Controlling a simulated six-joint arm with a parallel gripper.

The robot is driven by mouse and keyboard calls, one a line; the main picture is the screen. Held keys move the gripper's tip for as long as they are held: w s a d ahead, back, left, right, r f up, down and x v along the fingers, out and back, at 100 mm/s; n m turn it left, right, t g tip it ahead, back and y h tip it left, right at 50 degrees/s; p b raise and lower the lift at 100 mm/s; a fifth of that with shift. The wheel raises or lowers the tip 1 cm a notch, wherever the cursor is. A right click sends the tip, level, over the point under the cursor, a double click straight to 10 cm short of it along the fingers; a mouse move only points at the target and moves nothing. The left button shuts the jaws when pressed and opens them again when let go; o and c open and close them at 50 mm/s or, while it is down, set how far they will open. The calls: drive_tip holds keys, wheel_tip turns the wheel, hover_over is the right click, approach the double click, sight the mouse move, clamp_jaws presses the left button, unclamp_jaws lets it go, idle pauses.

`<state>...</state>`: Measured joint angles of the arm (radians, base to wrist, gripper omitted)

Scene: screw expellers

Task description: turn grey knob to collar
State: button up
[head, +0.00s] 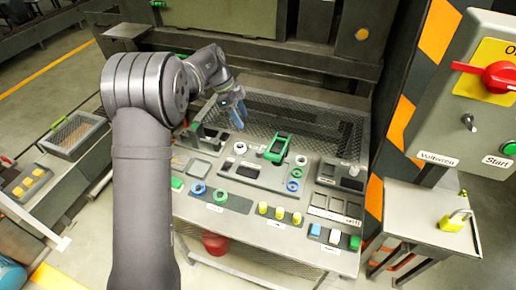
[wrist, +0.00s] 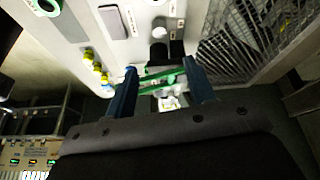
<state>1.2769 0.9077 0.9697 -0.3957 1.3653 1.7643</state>
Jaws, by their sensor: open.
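My gripper (head: 236,106) hangs above the back left part of the console, its two blue fingers apart and nothing visibly held. In the wrist view the open fingers (wrist: 162,92) reach over a green part (wrist: 160,78), with a gap between them. A pale grey round knob (head: 240,148) stands on the console panel, below the gripper in the head view. A pale round knob also shows in the wrist view (wrist: 159,33); I cannot tell if it is the same one. I cannot make out which part is the collar.
A green lever (head: 279,146) stands on the panel. Blue rings (head: 292,186), a green ring (head: 219,195) and several yellow knobs (head: 279,213) lie nearer. A mesh tray (head: 325,128) is behind. A post with a red switch (head: 499,77) stands at right.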

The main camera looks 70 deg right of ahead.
sight(259, 150)
drive_tip(key=x, duration=1.5)
drive_tip(key=shift+s+f, duration=0.1)
drive_tip(key=shift+f, duration=0.3)
drive_tip(key=c, duration=1)
